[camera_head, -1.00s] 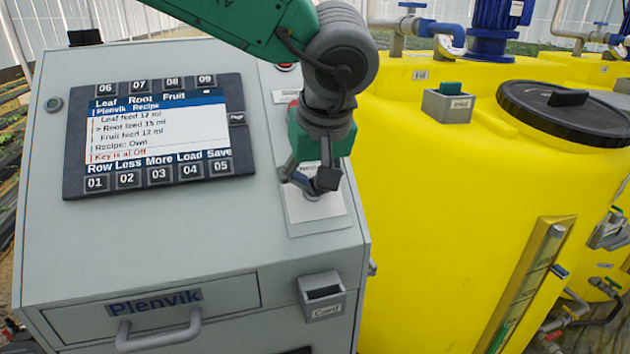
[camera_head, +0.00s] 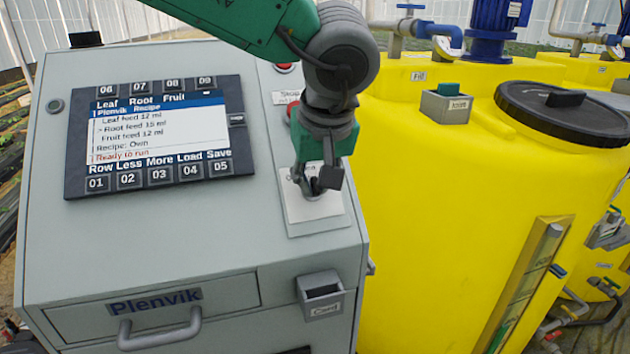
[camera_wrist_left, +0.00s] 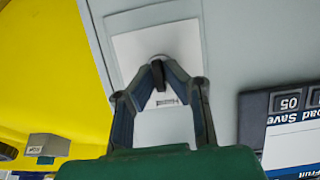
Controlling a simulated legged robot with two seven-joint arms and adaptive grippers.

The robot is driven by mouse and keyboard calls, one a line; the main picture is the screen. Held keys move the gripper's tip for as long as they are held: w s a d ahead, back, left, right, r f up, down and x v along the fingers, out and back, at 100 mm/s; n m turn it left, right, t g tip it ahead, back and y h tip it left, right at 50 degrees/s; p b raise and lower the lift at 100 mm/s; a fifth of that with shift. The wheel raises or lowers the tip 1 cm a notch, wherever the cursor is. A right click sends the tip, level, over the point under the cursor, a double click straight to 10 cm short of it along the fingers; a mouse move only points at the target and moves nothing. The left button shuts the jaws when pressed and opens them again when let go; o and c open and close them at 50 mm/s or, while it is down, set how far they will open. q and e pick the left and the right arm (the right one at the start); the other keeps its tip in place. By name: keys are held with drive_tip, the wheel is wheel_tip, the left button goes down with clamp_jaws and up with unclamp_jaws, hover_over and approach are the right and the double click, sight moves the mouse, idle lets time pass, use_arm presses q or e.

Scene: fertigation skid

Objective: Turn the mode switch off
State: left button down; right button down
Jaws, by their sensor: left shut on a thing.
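The mode switch (camera_wrist_left: 159,76) is a dark knob on a pale label plate (camera_wrist_left: 185,45), seen in the left wrist view. In the head view the plate (camera_head: 325,208) is on the right part of the grey cabinet's sloping top, and my gripper mostly hides the knob. My left gripper (camera_head: 318,186) is over the plate with its fingertips at the knob. In the left wrist view its two fingers (camera_wrist_left: 159,80) close on the knob from both sides. The screen (camera_head: 158,126) shows "Ready to run" in its bottom line. My right gripper is not in view.
A red button (camera_head: 292,112) sits just behind my left gripper, partly hidden. A card holder (camera_head: 322,292) is on the cabinet front below the plate. A yellow tank (camera_head: 430,230) stands close on the right. The drawer handle (camera_head: 160,330) sticks out at front left.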

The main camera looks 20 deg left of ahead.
use_arm(q)
drive_tip(key=shift+s+f, duration=0.15)
drive_tip(key=shift+f, duration=0.1)
drive_tip(key=shift+s+n+h+p, duration=0.1)
drive_tip(key=shift+n+h+p, duration=0.3)
drive_tip(key=shift+n+p, duration=0.65)
drive_tip(key=shift+a+n+t+h, duration=0.1)
drive_tip(key=shift+n+t+h, duration=0.3)
drive_tip(key=shift+n, duration=0.75)
drive_tip(key=shift+s+f+n+t, duration=0.15)
drive_tip(key=shift+n+t, duration=0.55)
drive_tip(key=shift+n, duration=0.9)
drive_tip(key=c, duration=1.7)
unclamp_jaws()
drive_tip(key=shift+w, duration=0.25)
